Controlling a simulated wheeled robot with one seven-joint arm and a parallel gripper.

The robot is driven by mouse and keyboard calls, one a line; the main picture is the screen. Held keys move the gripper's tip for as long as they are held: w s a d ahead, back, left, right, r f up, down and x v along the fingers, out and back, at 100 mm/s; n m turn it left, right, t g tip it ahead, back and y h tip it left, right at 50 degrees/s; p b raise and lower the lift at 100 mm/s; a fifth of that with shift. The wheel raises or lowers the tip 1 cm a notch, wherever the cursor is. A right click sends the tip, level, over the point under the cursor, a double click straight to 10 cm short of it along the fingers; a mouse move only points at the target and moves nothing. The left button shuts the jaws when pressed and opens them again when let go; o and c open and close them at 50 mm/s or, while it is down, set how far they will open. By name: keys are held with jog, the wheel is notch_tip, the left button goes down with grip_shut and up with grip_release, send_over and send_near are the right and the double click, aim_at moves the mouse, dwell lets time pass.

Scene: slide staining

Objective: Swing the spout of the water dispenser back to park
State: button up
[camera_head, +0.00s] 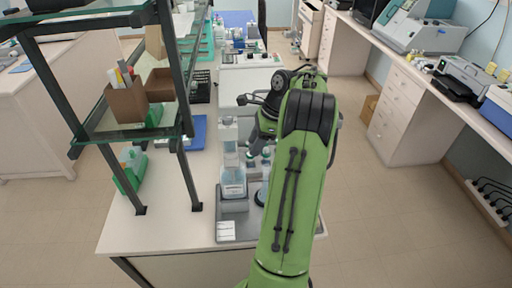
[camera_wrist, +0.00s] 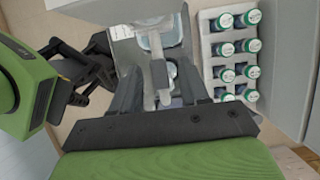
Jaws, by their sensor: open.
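The water dispenser (camera_head: 232,180) appears to be the clear upright unit with bluish liquid at the front of the bench in the head view. I cannot make out its spout there. In the wrist view my gripper (camera_wrist: 160,76) points at a clear and pale-grey fixture (camera_wrist: 150,20). Its two dark fingers are apart, with a narrow pale-grey piece (camera_wrist: 163,97) showing between them. That piece may be the spout; I cannot tell whether the fingers touch it. In the head view my green arm hides the fingertips.
A rack (camera_wrist: 207,45) of several green-and-white-capped vials stands right of the fingers in the wrist view. A glass shelf unit (camera_head: 160,60) rises left of the dispenser, and a grey tray (camera_head: 238,232) lies at its foot. The aisle floor (camera_head: 385,215) at right is clear.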

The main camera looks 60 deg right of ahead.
jog(key=shift+r, duration=0.1)
jog(key=shift+c, duration=0.4)
grip_shut()
